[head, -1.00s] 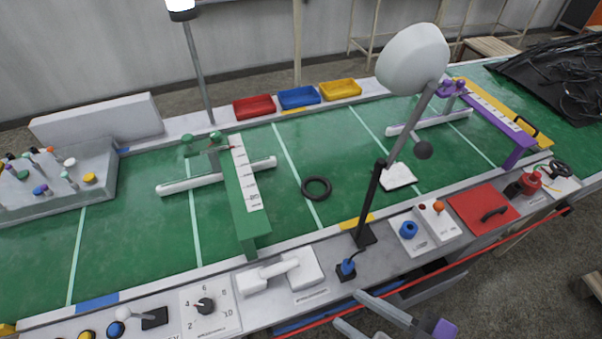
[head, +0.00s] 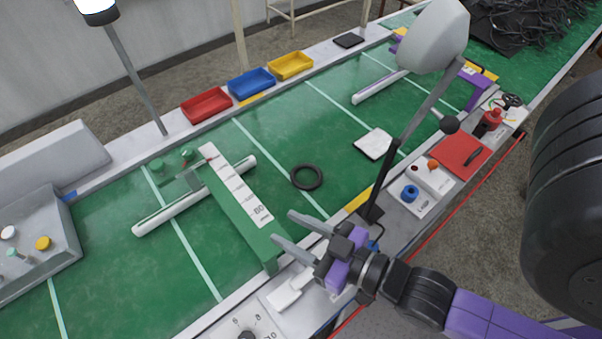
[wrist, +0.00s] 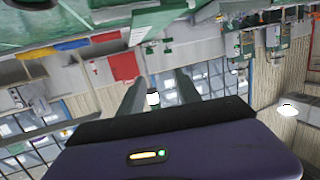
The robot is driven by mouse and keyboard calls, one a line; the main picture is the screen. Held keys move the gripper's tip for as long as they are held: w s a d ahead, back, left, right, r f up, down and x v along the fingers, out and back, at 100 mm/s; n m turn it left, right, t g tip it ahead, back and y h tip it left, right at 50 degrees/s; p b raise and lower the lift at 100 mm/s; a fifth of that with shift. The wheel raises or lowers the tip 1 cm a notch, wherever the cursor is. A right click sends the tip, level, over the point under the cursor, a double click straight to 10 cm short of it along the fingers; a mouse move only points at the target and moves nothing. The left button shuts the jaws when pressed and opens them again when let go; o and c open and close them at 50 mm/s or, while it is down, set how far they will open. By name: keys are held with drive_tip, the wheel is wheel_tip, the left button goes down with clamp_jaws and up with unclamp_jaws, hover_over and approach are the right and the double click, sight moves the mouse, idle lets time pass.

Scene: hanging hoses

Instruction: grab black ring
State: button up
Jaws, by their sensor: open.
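The black ring (head: 308,188) lies flat on the green table mat in the head view, right of the green bridge-like stand (head: 236,203). My gripper (head: 284,227) is open and empty over the table's front edge, nearer the camera than the ring and a little left of it. Its two fingers point left, apart from the ring. In the wrist view my fingers (wrist: 161,76) are spread with nothing between them. That view looks out at the room, and I cannot make out the ring for certain in it.
A lamp (head: 432,45) on a dark post stands right of my gripper. A white square pad (head: 374,144) lies right of the ring. Red (head: 206,105), blue (head: 251,83) and yellow (head: 290,66) trays line the back edge. The mat around the ring is clear.

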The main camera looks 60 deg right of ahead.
drive_tip(key=w+d+f+m+g+h+p, duration=0.15)
drive_tip(key=w+d+f+m+g, duration=0.3)
drive_tip(key=w+d, duration=0.65)
drive_tip(key=w+d+f+m+g+h, duration=0.4)
drive_tip(key=w+d, duration=0.5)
drive_tip(key=d, duration=0.5)
drive_tip(key=m+g+y, duration=0.8)
approach(295, 170)
drive_tip(key=shift+a+f+n+h, duration=0.1)
drive_tip(key=shift+f+n+h, duration=0.15)
drive_tip(key=shift+s+a+f, duration=0.1)
drive_tip(key=shift+s+a, duration=0.1)
drive_tip(key=shift+s, duration=0.05)
drive_tip(key=shift+s+f, duration=0.1)
drive_tip(key=shift+f, duration=0.25)
drive_tip(key=shift+f+p, duration=0.55)
drive_tip(key=shift+f, duration=2.95)
clamp_jaws()
